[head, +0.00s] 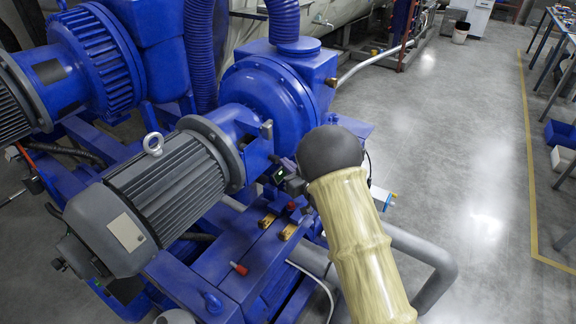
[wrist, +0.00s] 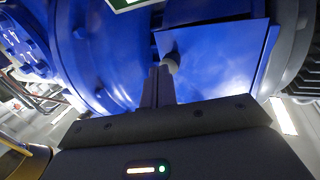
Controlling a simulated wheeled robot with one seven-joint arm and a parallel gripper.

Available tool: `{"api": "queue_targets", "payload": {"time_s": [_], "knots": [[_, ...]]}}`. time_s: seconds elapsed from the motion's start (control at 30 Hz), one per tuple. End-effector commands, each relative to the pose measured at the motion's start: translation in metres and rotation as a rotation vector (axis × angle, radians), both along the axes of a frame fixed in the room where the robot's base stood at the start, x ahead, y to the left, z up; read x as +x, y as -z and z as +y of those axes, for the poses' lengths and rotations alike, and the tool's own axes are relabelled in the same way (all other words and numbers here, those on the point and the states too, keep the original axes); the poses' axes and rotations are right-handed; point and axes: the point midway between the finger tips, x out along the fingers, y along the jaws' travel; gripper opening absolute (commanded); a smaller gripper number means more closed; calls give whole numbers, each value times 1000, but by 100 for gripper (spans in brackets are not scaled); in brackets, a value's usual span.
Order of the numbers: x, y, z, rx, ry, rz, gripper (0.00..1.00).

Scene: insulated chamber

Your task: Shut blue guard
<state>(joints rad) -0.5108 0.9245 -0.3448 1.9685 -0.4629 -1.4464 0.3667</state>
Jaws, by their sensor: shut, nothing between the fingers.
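The blue guard (wrist: 222,55) is a flat blue panel in the wrist view, tilted out from the blue machine housing, with a dark gap along its upper edge. My gripper (wrist: 162,70) is shut and empty, its narrow fingers pointing up at the panel's left edge. A small dark rounded piece lies right at the fingertips, and I cannot tell whether they touch it or the panel. In the head view my arm reaches in from the lower right to the space between the grey motor and the blue pump casing. There my gripper is mostly hidden.
The ribbed grey motor (head: 168,190) stands left of my arm on a blue frame (head: 225,265). The round blue casing (head: 265,100) is behind. Grey pipes (head: 430,255) curve at the lower right. Open grey floor (head: 455,150) lies to the right.

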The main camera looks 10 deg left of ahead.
Motion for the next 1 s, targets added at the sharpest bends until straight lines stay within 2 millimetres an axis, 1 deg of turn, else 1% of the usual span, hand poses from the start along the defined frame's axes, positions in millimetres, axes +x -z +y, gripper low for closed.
{"api": "queue_targets", "payload": {"time_s": [0.17,0.6,0.7,0.83,1.0], "knots": [[-6,2,-20,0,1,1,0],[-41,3,-98,0,-1,0,0],[-48,2,-110,1,-3,-2,0],[-52,1,-118,0,-5,0,0],[-53,0,-119,0,-6,0,0]]}}
